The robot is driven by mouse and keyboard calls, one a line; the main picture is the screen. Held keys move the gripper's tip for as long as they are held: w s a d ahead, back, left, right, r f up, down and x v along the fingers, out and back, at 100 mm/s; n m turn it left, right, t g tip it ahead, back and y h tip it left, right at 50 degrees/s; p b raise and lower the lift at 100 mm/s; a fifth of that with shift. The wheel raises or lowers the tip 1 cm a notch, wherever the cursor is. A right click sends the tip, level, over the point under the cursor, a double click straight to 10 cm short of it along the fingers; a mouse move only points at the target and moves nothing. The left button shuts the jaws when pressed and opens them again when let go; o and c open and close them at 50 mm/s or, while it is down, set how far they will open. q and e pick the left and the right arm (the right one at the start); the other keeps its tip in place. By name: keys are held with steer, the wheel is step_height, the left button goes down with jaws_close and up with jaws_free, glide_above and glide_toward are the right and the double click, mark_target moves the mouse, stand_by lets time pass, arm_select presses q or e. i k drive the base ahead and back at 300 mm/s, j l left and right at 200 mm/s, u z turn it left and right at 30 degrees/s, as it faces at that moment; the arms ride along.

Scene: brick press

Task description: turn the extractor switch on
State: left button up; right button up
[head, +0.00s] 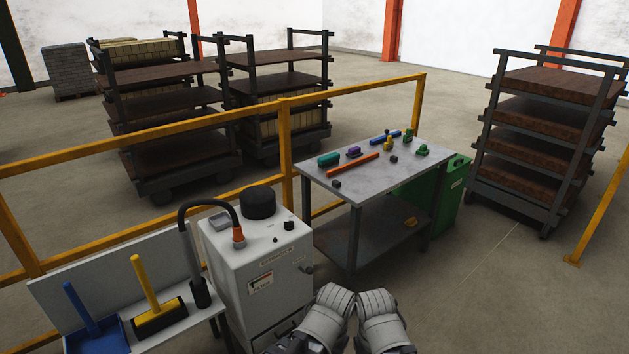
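The extractor looks to be the white cabinet (232,262) at lower centre-left, with a round black cap (258,203) on top and a label on its front. A small black block (289,225) sits on its top near the right edge, possibly the switch; its on or off position is too small to tell. A dark knob (306,269) sticks out of the right side. My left gripper (335,296) and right gripper (376,298) are side by side at the bottom centre, right of the cabinet and apart from the switch. Their fingers cannot be made out.
A black hose (184,225) with an orange end arches beside the cabinet. A bench (190,331) with a blue dustpan (92,330) and yellow-handled brush (147,285) stands left. A grey table (330,190) with small parts stands right. A yellow railing (150,133) runs behind.

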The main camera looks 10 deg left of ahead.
mark_target(288, 225)
steer(key=i+u, duration=0.1)
steer(key=i, duration=0.4)
steer(key=i+l+u, duration=0.15)
steer(key=i, duration=0.3)
steer(key=i+l+u, duration=0.1)
steer(key=i, duration=0.4)
steer(key=i+l+u, duration=0.1)
steer(key=i, duration=0.4)
